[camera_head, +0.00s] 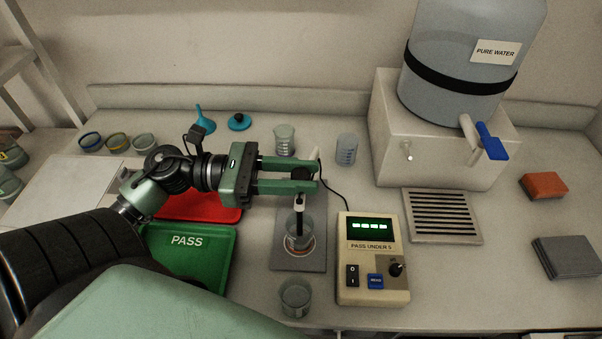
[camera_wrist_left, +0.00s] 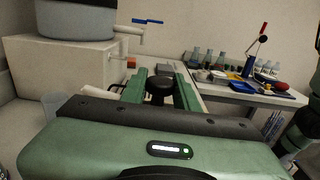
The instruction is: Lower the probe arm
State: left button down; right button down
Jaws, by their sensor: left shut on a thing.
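My left gripper (camera_head: 304,175) reaches in from the left, its green fingers shut on a black knob of the probe arm. In the left wrist view the black round knob (camera_wrist_left: 158,86) sits between the two fingers. The probe (camera_head: 299,222), dark with a white collar at its top, hangs below the fingers, its lower part inside a glass beaker (camera_head: 291,240). The beaker stands on a grey base plate (camera_head: 287,263). The probe arm's upper part is mostly hidden by my gripper. The meter (camera_head: 370,250) to the right shows green lit digits and the label "PASS UNDER 5". My right gripper is not in view.
An empty beaker (camera_head: 295,297) stands in front of the plate; two more beakers stand behind the gripper. A green PASS tray (camera_head: 215,262) and red tray (camera_head: 200,208) lie left. A water dispenser (camera_head: 440,135) and drain grate (camera_head: 441,216) are right.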

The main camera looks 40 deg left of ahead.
pick_arm(q)
jog(key=shift+s+f, duration=0.1)
jog(key=shift+f, duration=0.1)
jog(key=c, duration=1.1)
grip_release()
jog(key=b+v, duration=0.2)
jog(key=v, duration=0.5)
jog(key=shift+s+a, duration=0.2)
jog(key=shift+a, duration=0.15)
